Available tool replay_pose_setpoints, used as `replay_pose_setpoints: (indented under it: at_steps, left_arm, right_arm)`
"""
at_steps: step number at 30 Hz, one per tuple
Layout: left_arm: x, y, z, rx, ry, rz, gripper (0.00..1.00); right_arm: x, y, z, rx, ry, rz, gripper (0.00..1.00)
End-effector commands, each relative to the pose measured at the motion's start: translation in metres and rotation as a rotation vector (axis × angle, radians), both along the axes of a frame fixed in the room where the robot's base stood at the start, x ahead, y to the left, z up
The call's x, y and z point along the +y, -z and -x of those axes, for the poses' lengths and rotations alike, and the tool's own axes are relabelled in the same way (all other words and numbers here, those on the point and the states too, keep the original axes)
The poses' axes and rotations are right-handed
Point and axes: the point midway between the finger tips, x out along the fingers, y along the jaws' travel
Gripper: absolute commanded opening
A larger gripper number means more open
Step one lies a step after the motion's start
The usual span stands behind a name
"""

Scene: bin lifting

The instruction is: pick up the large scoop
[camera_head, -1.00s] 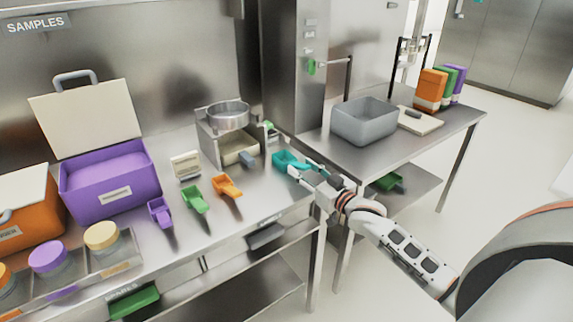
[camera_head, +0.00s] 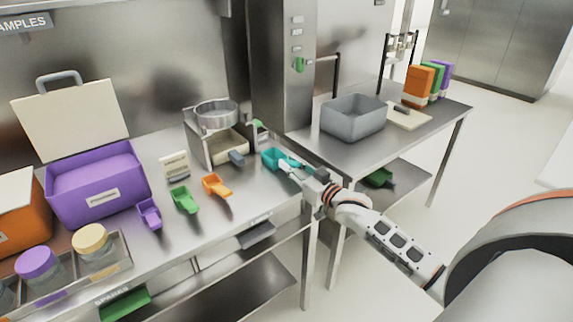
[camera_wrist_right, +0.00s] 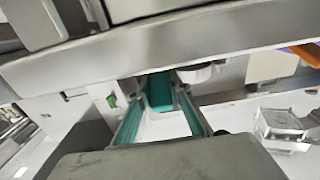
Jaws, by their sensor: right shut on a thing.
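The large scoop is teal (camera_head: 273,158) and is at the right end of the steel counter, near the sieve stand. My right gripper (camera_head: 291,168) comes in from the right and is shut on the scoop's handle side. The scoop's bowl points left, away from the gripper. The fingers hide part of the handle. In the right wrist view teal surfaces (camera_wrist_right: 159,92) show ahead of the gripper. I cannot tell whether the scoop touches the counter or is slightly above it. My left gripper is not in view.
Smaller orange (camera_head: 216,186), green (camera_head: 184,200) and purple (camera_head: 149,213) scoops lie to the left on the counter. A sieve stand (camera_head: 213,142) is behind them. A grey bin (camera_head: 352,118) stands on the right table. A purple bin (camera_head: 97,187) stands at left.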

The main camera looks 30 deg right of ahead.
Motion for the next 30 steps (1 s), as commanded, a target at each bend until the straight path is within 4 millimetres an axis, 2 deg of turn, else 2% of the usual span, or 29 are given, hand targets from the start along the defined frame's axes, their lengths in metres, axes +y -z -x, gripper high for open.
replay_pose_setpoints:
  at_steps: [5,8,21,24,30]
  left_arm:
    - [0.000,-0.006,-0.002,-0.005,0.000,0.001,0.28]
    - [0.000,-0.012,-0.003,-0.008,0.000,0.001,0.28]
    - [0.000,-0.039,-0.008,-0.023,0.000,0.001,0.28]
    - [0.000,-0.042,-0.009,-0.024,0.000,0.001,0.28]
    - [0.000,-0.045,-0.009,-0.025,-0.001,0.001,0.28]
  right_arm:
    - [0.000,-0.018,0.000,-0.004,0.000,0.002,0.00]
    - [0.000,-0.037,0.000,-0.006,-0.001,0.003,0.00]
    - [0.000,-0.152,0.000,-0.006,-0.001,0.004,0.00]
    - [0.000,-0.171,0.000,-0.006,0.000,0.003,0.00]
    - [0.000,-0.194,0.000,-0.004,0.000,0.001,0.00]
